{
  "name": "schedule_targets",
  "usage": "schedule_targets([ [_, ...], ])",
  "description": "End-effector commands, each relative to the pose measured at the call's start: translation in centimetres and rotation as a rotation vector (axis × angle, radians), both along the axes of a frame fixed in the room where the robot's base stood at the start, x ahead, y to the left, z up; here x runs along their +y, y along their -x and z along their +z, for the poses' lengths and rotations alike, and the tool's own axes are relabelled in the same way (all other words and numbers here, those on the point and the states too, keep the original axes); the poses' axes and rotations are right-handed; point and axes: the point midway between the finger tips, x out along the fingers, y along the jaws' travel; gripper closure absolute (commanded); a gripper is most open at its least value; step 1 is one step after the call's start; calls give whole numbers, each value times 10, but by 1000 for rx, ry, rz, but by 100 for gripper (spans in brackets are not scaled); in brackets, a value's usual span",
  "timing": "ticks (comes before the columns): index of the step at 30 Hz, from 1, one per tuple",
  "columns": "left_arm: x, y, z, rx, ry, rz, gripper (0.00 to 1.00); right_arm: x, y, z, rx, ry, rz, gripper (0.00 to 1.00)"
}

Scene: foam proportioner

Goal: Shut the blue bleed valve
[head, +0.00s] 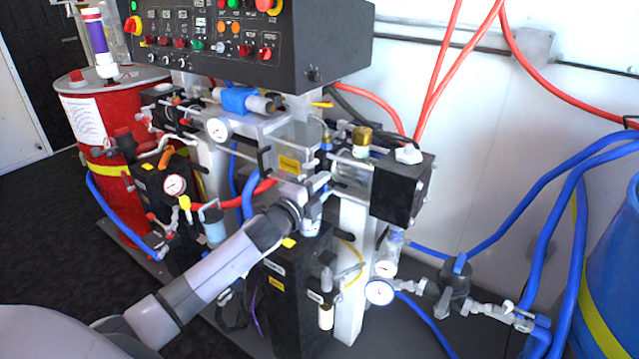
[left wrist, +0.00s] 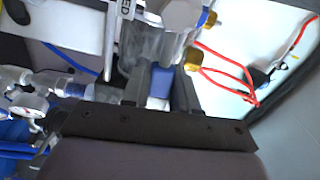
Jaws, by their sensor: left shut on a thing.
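My left gripper (head: 316,188) reaches in from the lower left to the middle of the proportioner, at the front of the metal pump block. In the left wrist view, its two dark fingers (left wrist: 166,88) are closed on either side of a small blue part, the blue bleed valve's handle (left wrist: 158,86), below a clear cylinder. In the head view, the gripper hides most of the valve, so its handle angle is hard to tell. My right gripper is not in view.
A black control panel (head: 215,35) hangs above. A black box (head: 402,190) sits just right of the gripper. A red drum (head: 90,130) stands left and a blue drum (head: 615,270) right. Red and blue hoses cross the right side.

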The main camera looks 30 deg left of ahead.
Motion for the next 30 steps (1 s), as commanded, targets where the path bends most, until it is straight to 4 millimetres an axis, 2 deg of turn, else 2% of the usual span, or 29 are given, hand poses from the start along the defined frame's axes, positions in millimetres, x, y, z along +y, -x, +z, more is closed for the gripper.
schedule_targets([
  [10, -1, 0, -9, -7, -128, 1, 100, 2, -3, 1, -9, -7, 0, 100],
  [26, 0, 0, -11, -8, -152, 1, 100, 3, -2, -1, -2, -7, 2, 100],
  [27, 0, 0, -11, -8, -151, 1, 59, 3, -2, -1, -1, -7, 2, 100],
  [28, 0, 0, -11, -8, -151, 1, 51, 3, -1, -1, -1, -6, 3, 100],
  [30, 0, 0, -10, -9, -150, 1, 51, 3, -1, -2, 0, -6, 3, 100],
])
